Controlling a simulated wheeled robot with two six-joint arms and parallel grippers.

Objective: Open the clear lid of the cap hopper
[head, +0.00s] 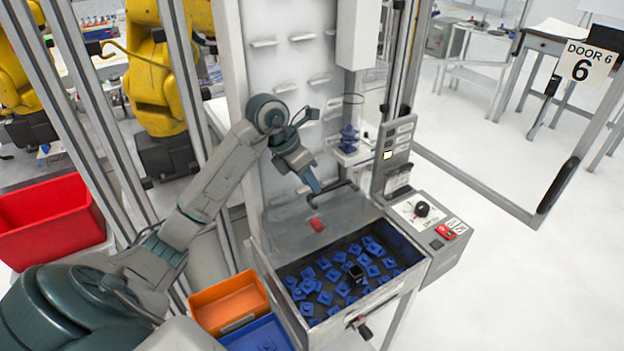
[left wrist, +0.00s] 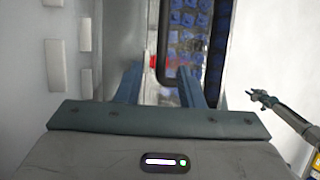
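The cap hopper (head: 408,285) is a grey metal bin holding many blue caps (head: 325,285). A greyish, see-through panel, seemingly the clear lid (head: 285,228), spans its back part; its exact tilt is hard to tell. A red tab (head: 316,225) sits near the panel's front. My left gripper (head: 312,193) is just above and behind the red tab. In the left wrist view its two fingers (left wrist: 161,75) are apart, with the red tab (left wrist: 153,62) near the left fingertip; contact is unclear. My right gripper (left wrist: 259,97) shows small at right in the wrist view, its jaw state unclear.
An orange bin (head: 228,303) and a blue bin (head: 258,335) stand left of the hopper. A control box (head: 425,222) with a black knob is on its right. A white pegged panel (head: 290,90) rises behind. A red crate (head: 45,222) is far left.

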